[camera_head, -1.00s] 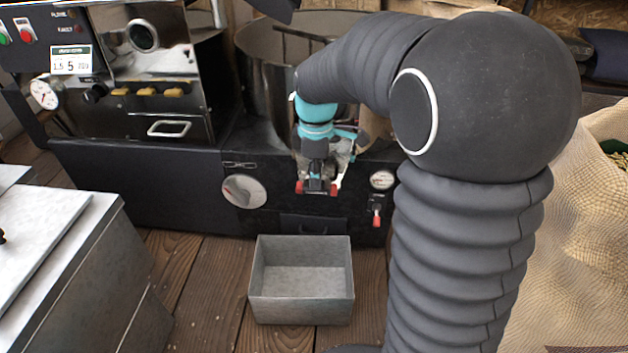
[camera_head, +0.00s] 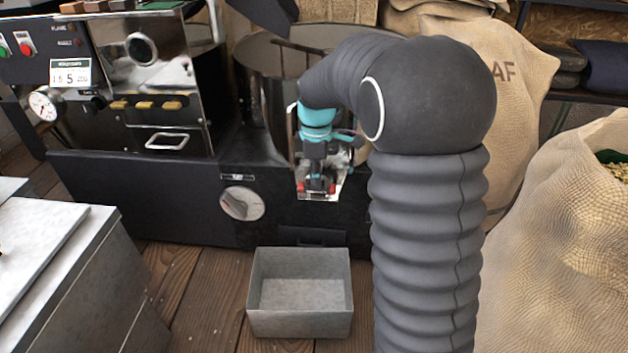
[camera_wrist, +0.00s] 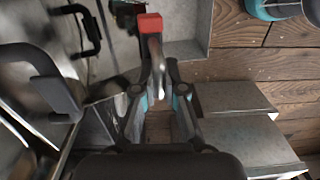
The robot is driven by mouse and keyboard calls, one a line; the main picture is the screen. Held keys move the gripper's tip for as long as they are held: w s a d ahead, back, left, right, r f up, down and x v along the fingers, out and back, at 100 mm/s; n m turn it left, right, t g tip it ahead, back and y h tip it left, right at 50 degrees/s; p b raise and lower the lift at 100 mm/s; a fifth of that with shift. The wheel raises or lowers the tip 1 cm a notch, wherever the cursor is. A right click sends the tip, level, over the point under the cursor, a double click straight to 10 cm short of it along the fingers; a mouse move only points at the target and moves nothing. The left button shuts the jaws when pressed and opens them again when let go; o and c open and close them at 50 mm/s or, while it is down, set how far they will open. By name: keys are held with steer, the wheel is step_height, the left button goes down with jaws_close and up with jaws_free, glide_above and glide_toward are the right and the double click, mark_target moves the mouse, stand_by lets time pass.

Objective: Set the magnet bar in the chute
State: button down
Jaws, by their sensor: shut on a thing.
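My gripper (camera_head: 318,185) hangs, pointing down, in front of the roaster's dark front panel, above and behind the grey bin. The wrist view shows its two fingers (camera_wrist: 159,92) closed around a shiny metal piece, taken as the magnet bar (camera_wrist: 156,58), with a red block (camera_wrist: 149,22) at its far end. In the head view, small red parts show low at the gripper. A bright metal chute (camera_head: 333,191) shows directly behind and around the gripper's lower end. The gripper hides much of the chute and bar, and I cannot tell whether they touch.
An open, empty grey metal bin (camera_head: 300,322) stands on the wooden floor below the gripper. The roaster panel has a round dial (camera_head: 242,203) to the left. A grey bench (camera_head: 62,262) is at the left. A burlap sack of beans (camera_head: 565,240) is at the right.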

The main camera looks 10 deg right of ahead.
steer(key=shift+w+d+f, duration=0.25)
steer(key=shift+w+f, duration=0.1)
steer(key=shift+w, duration=0.3)
steer(key=shift+w+d+f, duration=0.2)
steer(key=shift+w+f, duration=0.1)
steer(key=shift+w, duration=0.3)
steer(key=shift+w+f+b, duration=0.1)
steer(key=shift+f+b, duration=0.2)
steer(key=shift+f, duration=0.3)
steer(key=c, duration=1.2)
jaws_free()
steer(key=r, duration=1.2)
steer(key=shift+w+d, duration=0.1)
steer(key=shift+w, duration=0.1)
